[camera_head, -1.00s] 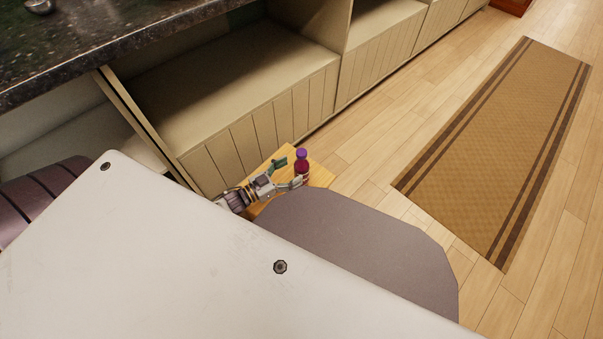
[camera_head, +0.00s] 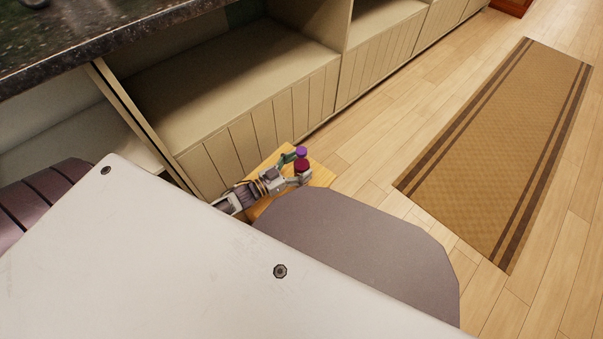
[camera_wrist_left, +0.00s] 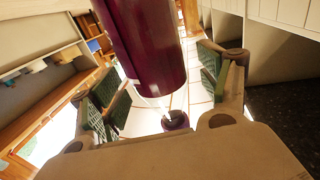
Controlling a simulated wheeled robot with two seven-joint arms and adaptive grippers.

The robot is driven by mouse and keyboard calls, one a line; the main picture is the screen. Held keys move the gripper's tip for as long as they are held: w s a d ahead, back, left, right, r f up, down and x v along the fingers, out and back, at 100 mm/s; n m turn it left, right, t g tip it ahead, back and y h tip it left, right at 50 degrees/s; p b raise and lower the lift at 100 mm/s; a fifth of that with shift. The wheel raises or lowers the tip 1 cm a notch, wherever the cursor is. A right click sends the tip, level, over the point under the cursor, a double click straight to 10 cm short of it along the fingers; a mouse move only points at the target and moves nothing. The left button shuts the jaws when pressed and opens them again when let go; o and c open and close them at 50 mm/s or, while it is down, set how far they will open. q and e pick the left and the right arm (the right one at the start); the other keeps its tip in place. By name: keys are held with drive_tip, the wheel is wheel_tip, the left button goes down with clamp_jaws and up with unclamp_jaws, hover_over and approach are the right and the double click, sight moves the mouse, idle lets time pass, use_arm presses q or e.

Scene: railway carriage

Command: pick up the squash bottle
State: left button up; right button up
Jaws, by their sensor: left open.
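The squash bottle (camera_head: 302,166) has a dark red body and a purple cap, and it stands on a small yellow wooden surface. In the left wrist view the bottle (camera_wrist_left: 147,45) looms large from the top, its body near the camera and its purple cap lower down. My left gripper (camera_head: 296,164) is open at the bottle, one finger on each side of it. The wrist view shows the green-padded fingers of the gripper (camera_wrist_left: 163,95) spread apart, with gaps beside the bottle. The bottle's lower part is hidden in the head view. My right gripper is not in view.
The yellow wooden surface (camera_head: 322,176) stands beside cream panelled cabinets (camera_head: 245,138) with open shelves. A dark stone counter (camera_head: 110,38) runs above at upper left. A brown striped mat (camera_head: 500,145) lies on the light plank floor, which is otherwise clear at right.

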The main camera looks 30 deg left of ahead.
use_arm(q)
drive_tip(key=shift+w+d, duration=0.3)
drive_tip(key=shift+w, duration=0.25)
drive_tip(key=c, duration=1.4)
